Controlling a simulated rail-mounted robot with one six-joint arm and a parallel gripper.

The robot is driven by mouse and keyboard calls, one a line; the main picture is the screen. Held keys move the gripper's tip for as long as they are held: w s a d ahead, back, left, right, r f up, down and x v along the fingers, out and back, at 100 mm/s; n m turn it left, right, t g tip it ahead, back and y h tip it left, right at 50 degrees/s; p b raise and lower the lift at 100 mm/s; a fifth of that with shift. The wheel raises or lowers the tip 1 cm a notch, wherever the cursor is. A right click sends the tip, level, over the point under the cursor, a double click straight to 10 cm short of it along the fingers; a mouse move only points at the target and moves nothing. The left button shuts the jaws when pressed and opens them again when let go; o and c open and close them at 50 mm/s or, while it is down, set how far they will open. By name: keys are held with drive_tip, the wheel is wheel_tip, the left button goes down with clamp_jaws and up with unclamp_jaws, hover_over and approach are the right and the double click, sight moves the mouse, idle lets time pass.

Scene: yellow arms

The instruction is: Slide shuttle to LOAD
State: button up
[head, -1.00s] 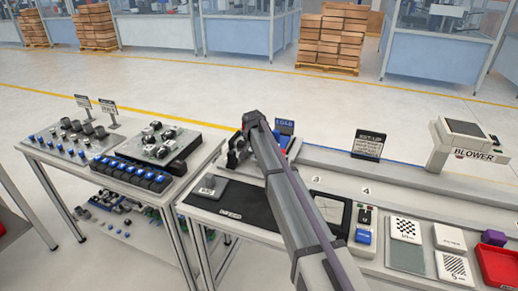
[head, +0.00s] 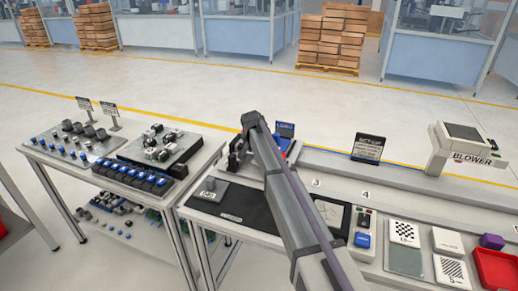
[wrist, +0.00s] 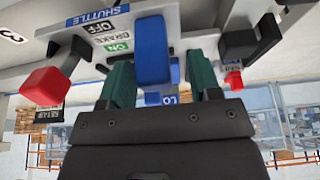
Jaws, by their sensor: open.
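In the wrist view, an upright blue handle (wrist: 152,48) stands in front of the panel labelled SHUTTLE (wrist: 97,16), with OFF, BRAKE and ON tags beside it. My gripper (wrist: 160,64) is open, its two green fingers on either side of the blue handle. A gap shows between the handle and each finger. In the head view, the LOAD sign (head: 286,128) stands behind the far end of my arm. My arm hides most of the shuttle and the fingers there.
In the head view, a SET-UP sign (head: 369,147) and a blower (head: 465,148) stand along the rail to the right. A parts table (head: 85,160) is at the left.

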drive_tip(key=p+v, duration=0.6)
drive_tip(key=v, duration=0.3)
drive_tip(key=shift+p, duration=0.35)
drive_tip(key=s+d+n+g, duration=0.1)
drive_tip(key=s+d, duration=0.3)
drive_tip(key=s, duration=1)
drive_tip(key=s+d+f+n+g+y, duration=0.1)
drive_tip(key=s+d, duration=0.4)
drive_tip(key=s, duration=0.9)
drive_tip(key=s+d+n+g, duration=0.2)
drive_tip(key=s+d, duration=0.3)
drive_tip(key=s, duration=0.8)
drive_tip(key=shift+s+f+n+y, duration=0.2)
drive_tip(key=shift+s+n+y, duration=0.2)
